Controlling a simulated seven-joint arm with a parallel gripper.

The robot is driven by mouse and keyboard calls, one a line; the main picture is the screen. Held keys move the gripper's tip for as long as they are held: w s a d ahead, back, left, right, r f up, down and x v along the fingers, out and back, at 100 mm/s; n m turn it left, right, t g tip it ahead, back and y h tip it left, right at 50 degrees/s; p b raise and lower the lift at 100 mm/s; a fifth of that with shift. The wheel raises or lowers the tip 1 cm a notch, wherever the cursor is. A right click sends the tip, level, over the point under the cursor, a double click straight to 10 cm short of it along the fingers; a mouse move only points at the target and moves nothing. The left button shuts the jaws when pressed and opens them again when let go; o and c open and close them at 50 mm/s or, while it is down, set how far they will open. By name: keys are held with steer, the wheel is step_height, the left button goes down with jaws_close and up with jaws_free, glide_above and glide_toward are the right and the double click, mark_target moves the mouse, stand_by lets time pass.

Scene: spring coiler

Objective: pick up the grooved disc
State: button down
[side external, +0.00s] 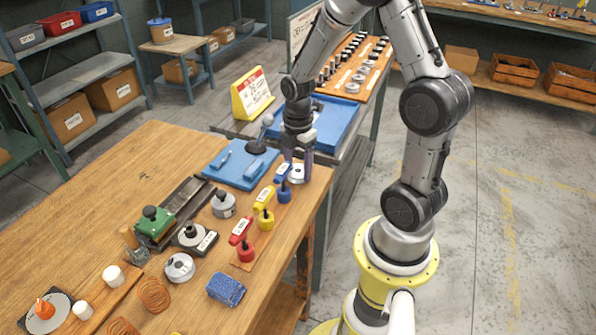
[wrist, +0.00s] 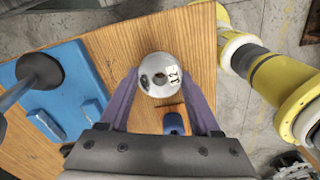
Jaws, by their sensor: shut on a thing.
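The grooved disc (side external: 298,174) is a silver-grey round piece with a central hole, at the far right corner of the wooden table. In the wrist view the disc (wrist: 158,68) shows a dark oval mark and a white label with dark print. A groove is not clear to see. My gripper (side external: 299,168) points down there, and its purple fingers are shut on the disc from both sides. In the wrist view my gripper (wrist: 161,78) has the disc between its fingertips. Whether the disc touches the table, I cannot tell.
A blue knob (side external: 284,192) stands close to the disc, with yellow (side external: 265,219) and red (side external: 246,250) knobs further along the board. Another silver disc (side external: 180,267) lies nearer the front. The table edge is close on the right.

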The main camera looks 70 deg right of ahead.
steer(key=shift+r, duration=0.1)
steer(key=shift+r, duration=0.45)
step_height(320, 180, up, 2)
steer(key=shift+r, duration=0.15)
steer(key=s+a+r, duration=0.6)
steer(key=s+r, duration=0.6)
steer(key=shift+s, duration=0.35)
